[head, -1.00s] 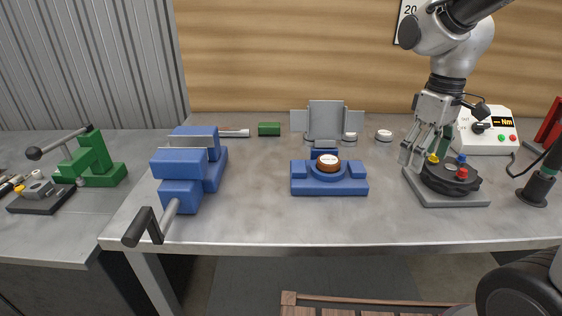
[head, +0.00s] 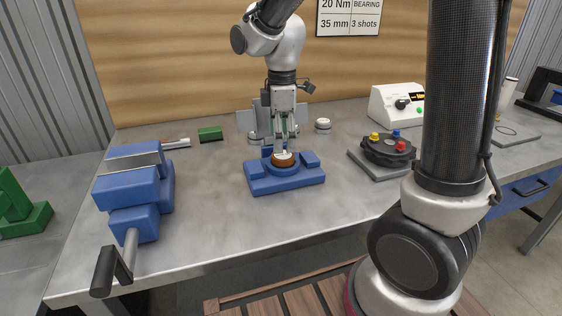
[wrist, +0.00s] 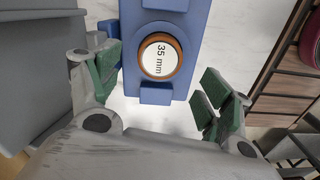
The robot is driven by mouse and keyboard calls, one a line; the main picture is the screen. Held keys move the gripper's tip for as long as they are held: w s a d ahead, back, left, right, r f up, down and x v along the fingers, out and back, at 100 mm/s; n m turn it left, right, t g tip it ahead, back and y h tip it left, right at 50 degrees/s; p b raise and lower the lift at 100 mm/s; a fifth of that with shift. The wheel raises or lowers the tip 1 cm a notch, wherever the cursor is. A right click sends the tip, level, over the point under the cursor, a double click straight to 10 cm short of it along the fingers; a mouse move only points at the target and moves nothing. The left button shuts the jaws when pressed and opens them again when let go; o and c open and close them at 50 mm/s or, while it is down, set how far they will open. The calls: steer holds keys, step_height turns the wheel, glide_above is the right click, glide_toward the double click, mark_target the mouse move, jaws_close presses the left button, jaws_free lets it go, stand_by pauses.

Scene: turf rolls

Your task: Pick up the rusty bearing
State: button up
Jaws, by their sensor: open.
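The rusty bearing (head: 283,161) is a brown ring with a white top, seated in a blue fixture (head: 262,184) on the bench. In the wrist view the bearing (wrist: 159,58) shows from above with "35 mm" on its white face. My gripper (head: 284,148) points down just above it in the head view. In the wrist view the green-padded fingers stand wide apart, with the bearing between them and toward the upper part of the picture. Nothing is held. The exact height of the fingertips over the bearing is hard to tell.
A blue vise (head: 130,190) stands left on the bench. A grey stand (head: 245,122) is right behind the fixture. A white round piece (head: 322,124), a black disc with coloured knobs (head: 388,150) and a white meter (head: 397,103) lie to the right. Bench front is clear.

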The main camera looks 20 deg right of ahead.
mark_target(284, 155)
steer(key=f, duration=0.5)
steer(key=shift+d, duration=0.25)
steer(key=c, duration=1.3)
